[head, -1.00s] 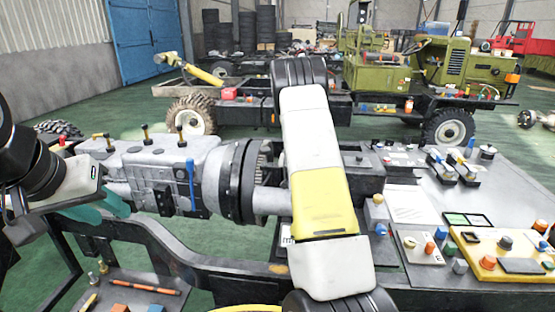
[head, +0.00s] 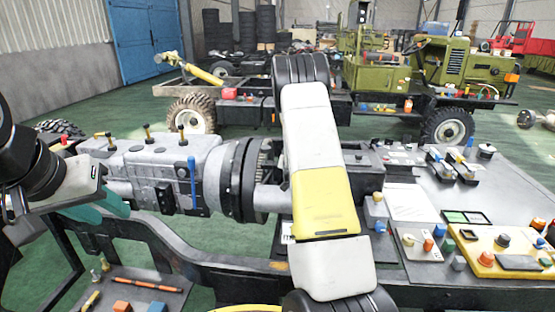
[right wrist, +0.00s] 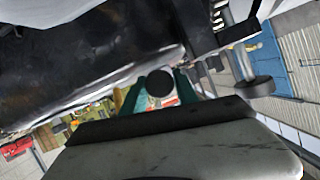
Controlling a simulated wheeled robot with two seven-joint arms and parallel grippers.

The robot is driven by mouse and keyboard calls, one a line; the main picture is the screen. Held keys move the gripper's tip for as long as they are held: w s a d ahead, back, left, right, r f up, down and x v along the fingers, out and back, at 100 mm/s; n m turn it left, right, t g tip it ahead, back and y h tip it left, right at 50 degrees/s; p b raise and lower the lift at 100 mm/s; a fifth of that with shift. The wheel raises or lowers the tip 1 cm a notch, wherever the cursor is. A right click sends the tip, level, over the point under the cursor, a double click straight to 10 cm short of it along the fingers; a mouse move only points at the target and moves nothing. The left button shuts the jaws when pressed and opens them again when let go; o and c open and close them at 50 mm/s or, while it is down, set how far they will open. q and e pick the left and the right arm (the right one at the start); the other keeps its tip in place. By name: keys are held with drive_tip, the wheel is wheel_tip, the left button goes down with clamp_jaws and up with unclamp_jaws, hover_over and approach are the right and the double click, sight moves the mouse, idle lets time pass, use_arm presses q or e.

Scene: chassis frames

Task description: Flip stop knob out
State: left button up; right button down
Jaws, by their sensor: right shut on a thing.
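In the right wrist view a round black knob (right wrist: 159,82), apparently the stop knob, shows end-on between the teal fingers of my right gripper (right wrist: 160,92). The fingers are shut on it, one on each side. In the head view my white and yellow right arm crosses the middle; its gripper and the knob are hidden there. My left gripper (head: 98,207), with teal fingers, is at the left beside the grey gearbox (head: 150,170). Its fingers are partly covered by its own body, so its opening is unclear. I see nothing held in it.
The gearbox sits on a black chassis frame (head: 215,262). Right of my right arm, a grey worktop carries a yellow tray (head: 460,268), small knobs and blocks. A lower shelf (head: 165,280) at front left holds small parts. A green truck (head: 450,65) stands behind.

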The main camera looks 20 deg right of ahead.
drive_tip(key=shift+s+a+f, duration=0.1)
drive_tip(key=shift+s+a, duration=0.15)
drive_tip(key=shift+s, duration=0.3)
drive_tip(key=c, duration=0.9)
unclamp_jaws()
drive_tip(key=shift+c, duration=0.2)
drive_tip(key=v, duration=0.8)
